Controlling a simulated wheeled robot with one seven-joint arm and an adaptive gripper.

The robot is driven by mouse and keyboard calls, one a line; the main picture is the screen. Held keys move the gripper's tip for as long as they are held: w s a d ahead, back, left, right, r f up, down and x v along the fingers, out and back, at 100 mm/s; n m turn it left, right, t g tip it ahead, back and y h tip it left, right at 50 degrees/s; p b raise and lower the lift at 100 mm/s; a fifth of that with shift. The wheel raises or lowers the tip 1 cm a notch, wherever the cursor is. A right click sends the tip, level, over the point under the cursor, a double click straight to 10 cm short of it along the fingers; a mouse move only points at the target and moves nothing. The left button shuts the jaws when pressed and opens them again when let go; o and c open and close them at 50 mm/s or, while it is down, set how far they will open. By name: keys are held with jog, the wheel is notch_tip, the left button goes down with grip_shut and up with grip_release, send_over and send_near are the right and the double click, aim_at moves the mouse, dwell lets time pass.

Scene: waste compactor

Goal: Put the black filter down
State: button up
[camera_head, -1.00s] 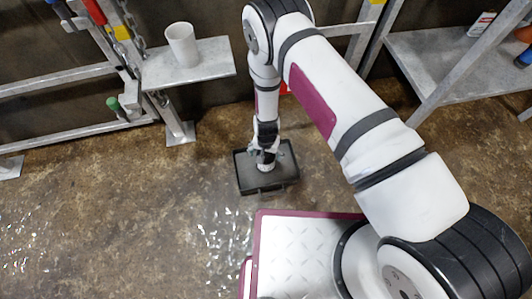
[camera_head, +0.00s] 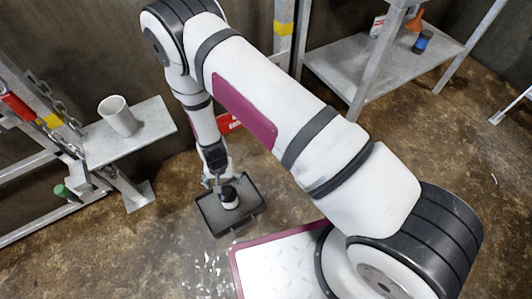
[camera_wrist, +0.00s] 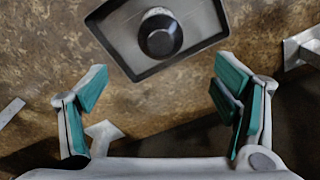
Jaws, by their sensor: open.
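The black filter (camera_head: 229,197) stands in a dark shallow tray (camera_head: 250,222) on the floor. It has a black round top and a paler lower part. In the wrist view the filter (camera_wrist: 161,36) shows from above, inside the tray (camera_wrist: 112,38), ahead of my fingers. My gripper (camera_head: 214,182) is just behind the filter in the head view. In the wrist view my gripper (camera_wrist: 160,85) has its teal-padded fingers wide apart with nothing between them. The filter is clear of both fingers.
A white cup (camera_head: 118,116) stands on a grey metal shelf (camera_head: 152,133) at the left. A metal table (camera_head: 385,72) at the upper right holds a bottle (camera_head: 377,27) and a blue can (camera_head: 423,42). A red object (camera_head: 229,123) lies behind my arm. Bare floor surrounds the tray.

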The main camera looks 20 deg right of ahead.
jog(key=w+d+r+y, duration=0.1)
jog(key=w+d+r, duration=0.1)
jog(key=r, duration=1.1)
jog(key=w+d+r, duration=0.2)
jog(key=r, duration=1.1)
jog(key=s+d+r+n, duration=0.1)
jog(key=s+d+r, duration=0.1)
jog(key=r, duration=0.3)
jog(key=s+d+r, duration=0.2)
jog(key=r, duration=0.4)
jog(key=s+d+r+n, duration=0.1)
jog(key=s+d+r, duration=0.7)
jog(key=s+r, duration=0.4)
jog(key=s+d+r, duration=0.2)
jog(key=s, duration=0.6)
jog(key=s+d+r+h, duration=0.1)
jog(key=s+d+r, duration=0.1)
jog(key=s, duration=0.6)
jog(key=shift+s+d+g, duration=0.25)
jog(key=shift+d+g, duration=0.15)
jog(key=shift+d, duration=0.35)
jog(key=shift+r, duration=0.15)
